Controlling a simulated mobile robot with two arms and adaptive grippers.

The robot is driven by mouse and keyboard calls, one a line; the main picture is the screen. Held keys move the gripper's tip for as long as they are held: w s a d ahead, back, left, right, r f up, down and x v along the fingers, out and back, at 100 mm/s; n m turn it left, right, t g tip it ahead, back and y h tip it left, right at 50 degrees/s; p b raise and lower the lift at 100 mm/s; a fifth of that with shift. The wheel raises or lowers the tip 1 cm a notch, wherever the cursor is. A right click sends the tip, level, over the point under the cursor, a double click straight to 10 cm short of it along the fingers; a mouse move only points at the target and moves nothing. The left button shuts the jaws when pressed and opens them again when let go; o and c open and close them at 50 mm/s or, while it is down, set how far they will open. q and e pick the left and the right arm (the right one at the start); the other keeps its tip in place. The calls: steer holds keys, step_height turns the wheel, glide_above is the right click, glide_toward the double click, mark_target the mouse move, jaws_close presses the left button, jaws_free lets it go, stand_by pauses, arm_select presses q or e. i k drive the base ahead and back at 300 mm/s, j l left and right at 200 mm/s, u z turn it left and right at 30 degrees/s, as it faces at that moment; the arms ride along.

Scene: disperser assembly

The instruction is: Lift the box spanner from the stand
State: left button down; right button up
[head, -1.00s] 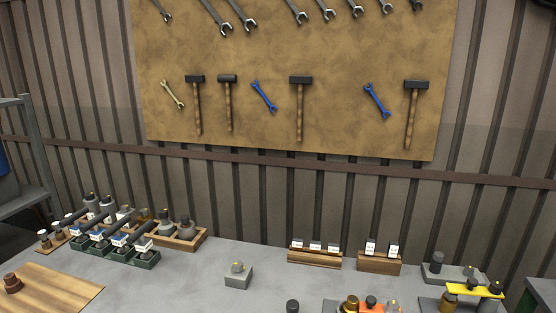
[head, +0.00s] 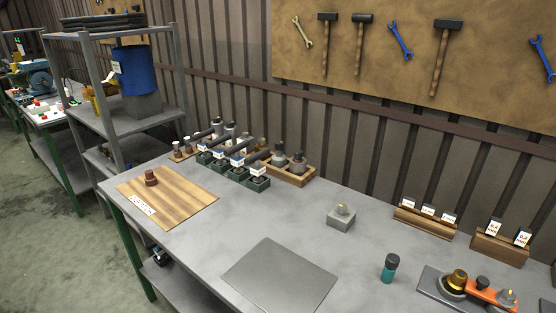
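No tool here can be identified for certain as the box spanner. Several dark-handled tools (head: 222,156) lie tilted across a row of dark green stands (head: 257,184) with white labels, at the back left of the grey workbench. They are small in view, so their working ends cannot be made out. A small grey block (head: 341,221) with a rounded metal piece on top stands alone in the middle of the bench. Neither of my grippers shows in the head view.
A wooden board (head: 180,204) with a brown knob-like part (head: 151,178) lies at the bench's left. A wooden tray (head: 301,183) holds grey parts. A flat grey plate (head: 280,278) lies at the front. A teal bottle-like item (head: 390,268) stands right of it. A metal shelf (head: 148,117) stands behind.

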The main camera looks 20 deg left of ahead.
mark_target(257, 169)
steer(key=i+j, duration=0.1)
steer(key=j, duration=0.55)
steer(key=i+j, duration=0.1)
steer(key=j, duration=0.6)
steer(key=i+j, duration=0.1)
steer(key=j, duration=0.55)
steer(key=i+j, duration=0.1)
steer(key=j, duration=0.55)
